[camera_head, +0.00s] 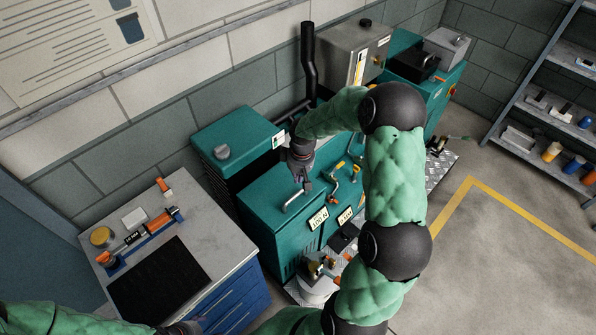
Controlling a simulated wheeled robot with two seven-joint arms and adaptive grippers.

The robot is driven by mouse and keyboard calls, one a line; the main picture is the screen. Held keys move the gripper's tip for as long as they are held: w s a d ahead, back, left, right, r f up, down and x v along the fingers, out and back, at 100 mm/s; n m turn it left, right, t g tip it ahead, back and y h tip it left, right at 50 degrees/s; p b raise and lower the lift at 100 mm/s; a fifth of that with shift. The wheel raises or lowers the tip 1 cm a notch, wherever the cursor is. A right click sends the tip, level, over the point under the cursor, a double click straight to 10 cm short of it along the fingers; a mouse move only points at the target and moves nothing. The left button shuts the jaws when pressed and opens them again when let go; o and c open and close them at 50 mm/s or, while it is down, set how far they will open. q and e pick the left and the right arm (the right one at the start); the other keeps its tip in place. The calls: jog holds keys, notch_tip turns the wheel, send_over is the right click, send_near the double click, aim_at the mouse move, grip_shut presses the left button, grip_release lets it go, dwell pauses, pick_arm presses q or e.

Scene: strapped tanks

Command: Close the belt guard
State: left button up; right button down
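A teal machine housing (262,196) stands in the middle, with a silver bar handle (292,201) on its top. This handled cover looks like the belt guard, but I cannot tell which panel is the guard or how far it is open. My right gripper (303,184) points down just above and beside the handle; I cannot tell whether it touches it. Its fingers are small and dark, so their opening is unclear. My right arm hides the machine's right part. My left gripper (188,328) is at the bottom edge, partly cut off, low by the blue cabinet.
A grey-topped workbench (215,232) with a black mat (160,280) and tools stands at the left. Yellow-handled valves (333,181) and pale tags (318,218) are beside the handle. A black pipe (309,60) rises behind. Shelves (550,110) stand right; floor before them is clear.

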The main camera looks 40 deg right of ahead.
aim_at(296, 194)
jog(key=f, duration=0.6)
jog(key=w+f, duration=0.1)
jog(key=f, duration=0.2)
jog(key=shift+b, duration=0.3)
jog(key=shift+s+f+b, duration=0.25)
jog(key=shift+f+b, duration=0.25)
jog(key=shift+f, duration=0.05)
jog(key=shift+s+f+b, duration=0.25)
jog(key=shift+f+b, duration=0.2)
jog(key=shift+f, duration=0.05)
jog(key=shift+r, duration=0.2)
